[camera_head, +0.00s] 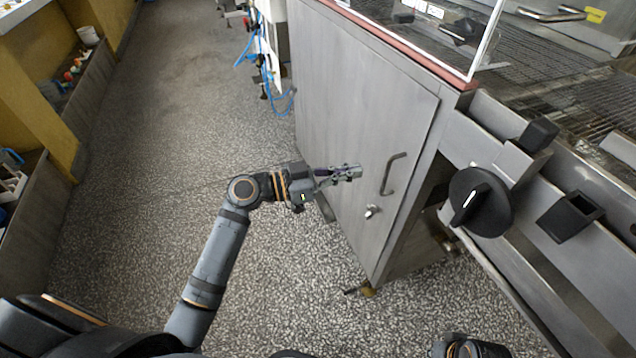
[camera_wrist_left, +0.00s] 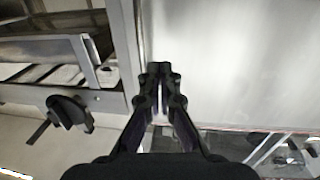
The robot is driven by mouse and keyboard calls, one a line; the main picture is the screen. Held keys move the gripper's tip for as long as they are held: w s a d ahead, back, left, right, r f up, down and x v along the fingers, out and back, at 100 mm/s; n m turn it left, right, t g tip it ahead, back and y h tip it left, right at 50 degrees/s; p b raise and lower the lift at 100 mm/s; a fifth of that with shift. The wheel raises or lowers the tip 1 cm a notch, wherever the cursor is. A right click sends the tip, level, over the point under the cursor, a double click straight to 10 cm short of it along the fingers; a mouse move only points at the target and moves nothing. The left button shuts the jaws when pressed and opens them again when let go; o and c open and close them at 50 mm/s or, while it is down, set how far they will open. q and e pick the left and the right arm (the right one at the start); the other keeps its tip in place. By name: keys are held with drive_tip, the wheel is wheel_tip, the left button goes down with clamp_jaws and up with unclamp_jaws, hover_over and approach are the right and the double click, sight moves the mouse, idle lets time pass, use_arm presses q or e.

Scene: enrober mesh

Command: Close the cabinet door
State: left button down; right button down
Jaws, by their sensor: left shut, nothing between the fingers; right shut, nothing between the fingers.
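The cabinet door (camera_head: 345,130) is a large grey metal panel, with a bar handle (camera_head: 392,174) and a small lock or latch (camera_head: 372,211) near its right edge. It looks flush or nearly flush with the cabinet frame; I cannot tell whether a small gap remains. My left gripper (camera_head: 354,172) is shut and empty, in front of the door and left of the handle. In the left wrist view its fingertips (camera_wrist_left: 159,70) are together beside the pale door surface (camera_wrist_left: 235,65); contact is unclear. My right gripper's fingers are not in view.
A black knob (camera_head: 477,202) and black brackets stick out from the metal rail right of the door. A mesh conveyor (camera_head: 535,65) and a clear guard panel are above. Blue hoses (camera_head: 270,75) hang beyond the cabinet. The speckled floor (camera_head: 180,110) at left is open.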

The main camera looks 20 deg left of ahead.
use_arm(q)
drive_tip(key=v, duration=0.5)
drive_tip(key=shift+s+a, duration=0.15)
drive_tip(key=shift+s, duration=0.4)
